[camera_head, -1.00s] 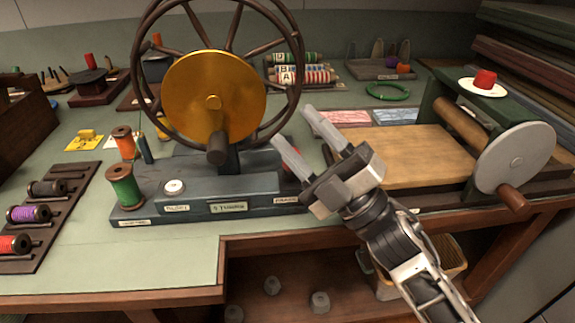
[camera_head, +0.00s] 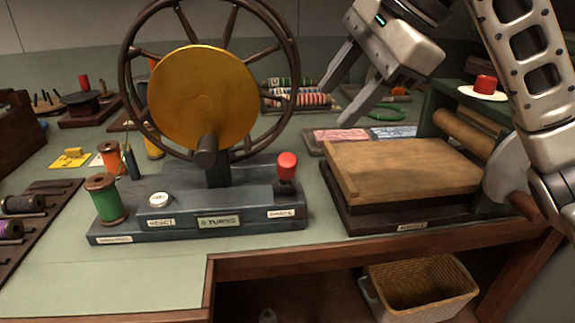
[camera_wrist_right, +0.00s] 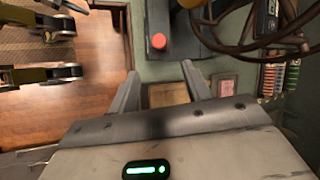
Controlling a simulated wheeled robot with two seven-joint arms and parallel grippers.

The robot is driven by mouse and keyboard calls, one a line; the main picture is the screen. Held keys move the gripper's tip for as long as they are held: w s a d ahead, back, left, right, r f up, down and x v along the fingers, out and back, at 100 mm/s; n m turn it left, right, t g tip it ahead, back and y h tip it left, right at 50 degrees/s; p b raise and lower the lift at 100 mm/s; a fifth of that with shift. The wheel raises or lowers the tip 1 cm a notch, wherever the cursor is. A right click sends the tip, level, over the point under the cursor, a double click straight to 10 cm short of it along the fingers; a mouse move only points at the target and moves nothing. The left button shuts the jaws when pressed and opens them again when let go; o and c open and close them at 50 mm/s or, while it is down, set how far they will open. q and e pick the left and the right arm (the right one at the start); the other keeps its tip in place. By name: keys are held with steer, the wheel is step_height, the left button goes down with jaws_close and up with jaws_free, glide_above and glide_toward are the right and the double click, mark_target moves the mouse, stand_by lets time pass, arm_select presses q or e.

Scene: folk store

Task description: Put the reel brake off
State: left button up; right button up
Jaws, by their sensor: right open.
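The winder has a dark spoked wheel with a gold disc (camera_head: 203,97) on a blue-grey base (camera_head: 205,208). The reel brake appears to be the short lever with a red knob (camera_head: 287,166) at the right end of the base, standing about upright. My right gripper (camera_head: 333,104) is open and empty, above and to the right of the knob, apart from it. In the right wrist view the red knob (camera_wrist_right: 158,41) shows beyond the gap between the two fingers (camera_wrist_right: 158,72). My left gripper is not in view.
A green spool (camera_head: 106,200) and a white button (camera_head: 158,199) are on the base's left part. A press with a wooden board (camera_head: 400,168) stands to the right, and a wicker basket (camera_head: 425,285) is below the bench. The bench front (camera_head: 130,275) is clear.

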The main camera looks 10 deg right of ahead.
mark_target(290, 159)
steer(key=b+x, duration=0.1)
steer(key=x, duration=1.3)
steer(key=shift+a+f, duration=0.2)
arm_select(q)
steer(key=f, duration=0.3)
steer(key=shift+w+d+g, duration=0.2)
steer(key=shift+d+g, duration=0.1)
